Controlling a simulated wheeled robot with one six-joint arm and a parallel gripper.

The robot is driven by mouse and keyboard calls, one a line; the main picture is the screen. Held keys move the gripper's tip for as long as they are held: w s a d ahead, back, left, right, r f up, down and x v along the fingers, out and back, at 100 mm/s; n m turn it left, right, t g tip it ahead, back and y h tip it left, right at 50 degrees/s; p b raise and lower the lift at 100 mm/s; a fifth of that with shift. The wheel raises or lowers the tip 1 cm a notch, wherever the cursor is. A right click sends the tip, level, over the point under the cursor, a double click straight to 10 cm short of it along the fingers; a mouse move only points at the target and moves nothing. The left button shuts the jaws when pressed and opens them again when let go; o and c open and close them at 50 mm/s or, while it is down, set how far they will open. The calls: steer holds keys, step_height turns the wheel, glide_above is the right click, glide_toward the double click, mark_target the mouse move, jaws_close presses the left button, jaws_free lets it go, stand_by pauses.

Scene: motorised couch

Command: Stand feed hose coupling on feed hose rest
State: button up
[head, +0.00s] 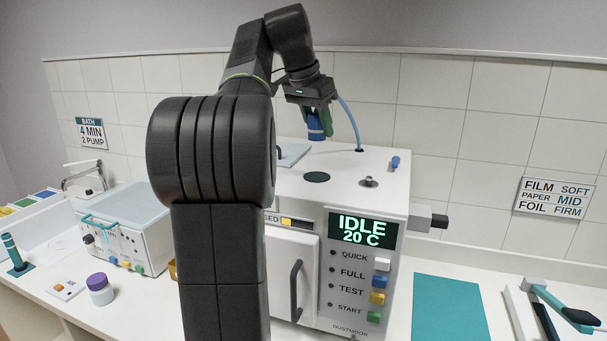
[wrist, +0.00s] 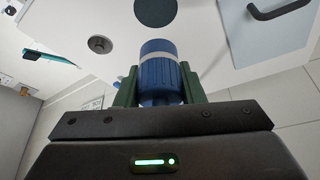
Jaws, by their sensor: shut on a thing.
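The feed hose coupling (head: 316,128) is a blue ribbed cylinder with a pale band. My gripper (head: 319,118) is shut on it and holds it above the top of the white machine. In the wrist view the coupling (wrist: 158,75) sits between the green fingers, its free end away from the palm. A light blue hose (head: 349,122) runs from near the gripper down to the machine's top. A flat dark round pad (head: 316,177), possibly the feed hose rest, lies on that top, apart from the coupling. It also shows in the wrist view (wrist: 155,12).
A metal round fitting (head: 368,182) and a small blue part (head: 395,163) are on the machine's top (head: 345,190). A pale plate with a handle (head: 291,154) lies at its back left. The machine's display reads IDLE 20 C. Tiled wall stands behind.

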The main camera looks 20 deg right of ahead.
mark_target(323, 174)
steer(key=shift+s+d+f, duration=0.1)
steer(key=shift+f, duration=4.2)
steer(key=shift+f, duration=0.1)
steer(key=shift+f+b, duration=0.15)
steer(key=shift+b, duration=0.15)
steer(key=o, duration=1.2)
steer(key=shift+r, duration=0.2)
steer(key=v, duration=1.2)
steer(key=shift+p, duration=0.4)
